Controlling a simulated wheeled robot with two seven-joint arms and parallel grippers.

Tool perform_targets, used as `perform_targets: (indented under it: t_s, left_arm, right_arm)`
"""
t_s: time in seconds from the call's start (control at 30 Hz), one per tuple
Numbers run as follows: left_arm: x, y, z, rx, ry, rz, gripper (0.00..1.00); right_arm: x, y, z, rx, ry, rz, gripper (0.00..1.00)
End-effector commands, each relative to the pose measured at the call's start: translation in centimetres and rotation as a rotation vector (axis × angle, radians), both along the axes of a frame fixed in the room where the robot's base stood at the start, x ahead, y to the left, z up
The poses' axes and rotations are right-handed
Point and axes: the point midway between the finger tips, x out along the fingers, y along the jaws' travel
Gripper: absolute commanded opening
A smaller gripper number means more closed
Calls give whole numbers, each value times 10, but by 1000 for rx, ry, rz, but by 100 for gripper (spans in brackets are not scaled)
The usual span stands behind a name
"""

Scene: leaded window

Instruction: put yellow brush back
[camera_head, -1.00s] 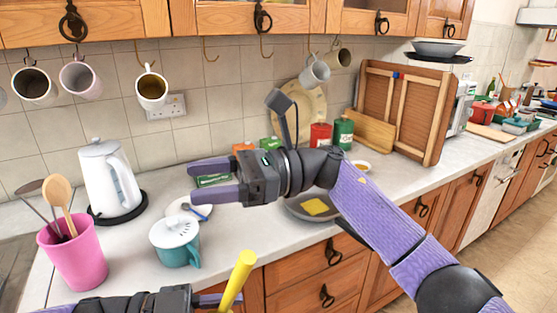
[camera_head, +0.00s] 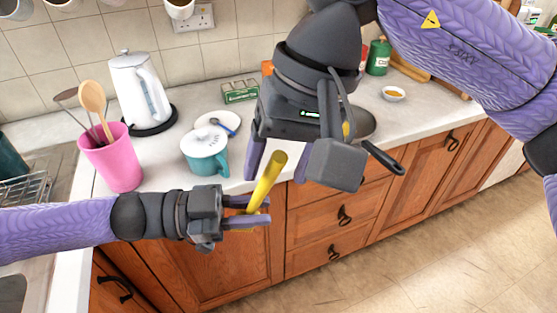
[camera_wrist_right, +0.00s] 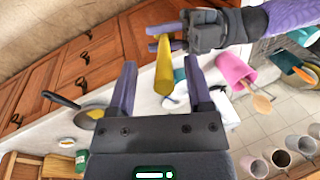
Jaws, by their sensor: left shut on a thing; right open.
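The yellow brush (camera_head: 266,183) shows as a thick yellow handle, tilted with its upper end to the right, in front of the counter's edge. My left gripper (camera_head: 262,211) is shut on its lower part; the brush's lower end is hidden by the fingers. My right gripper (camera_head: 279,167) is open and points down, close to the brush's upper end. In the right wrist view the brush (camera_wrist_right: 164,72) reaches from my left gripper (camera_wrist_right: 158,36) toward the gap between my right gripper's fingers (camera_wrist_right: 160,80). Neither right finger clearly touches it.
A pink cup (camera_head: 112,165) with a wooden spoon and other utensils stands on the counter (camera_head: 165,178). A teal lidded pot (camera_head: 205,160), a white kettle (camera_head: 137,90) and a saucer with a blue spoon (camera_head: 218,121) stand nearby. A pan's dark handle (camera_head: 385,158) overhangs the counter edge.

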Motion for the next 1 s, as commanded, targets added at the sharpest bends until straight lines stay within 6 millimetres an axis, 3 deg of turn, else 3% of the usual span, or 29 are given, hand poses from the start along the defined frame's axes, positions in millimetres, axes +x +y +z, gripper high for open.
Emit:
perform_targets:
  t_s: [0.13, 0.37, 0.67, 0.83, 0.87, 1.0]
  left_arm:
    - [0, 0, 0, 0, 0, 0, 0]
    - [0, 0, 0, 0, 0, 0, 0]
    - [0, 0, 0, 0, 0, 0, 0]
    - [0, 0, 0, 0, 0, 0, 0]
    - [0, 0, 0, 0, 0, 0, 29]
    - [0, 0, 0, 0, 0, 0, 59]
  right_arm:
    - [-1, 3, -11, 1, 0, 0, 65]
    - [-1, 3, -11, 1, 0, -1, 65]
    - [-1, 3, -11, 1, 0, -1, 3]
    - [-1, 3, -11, 0, 0, -1, 0]
    - [-1, 3, -11, 0, 0, -1, 0]
    - [-1, 3, -11, 1, 0, -1, 0]
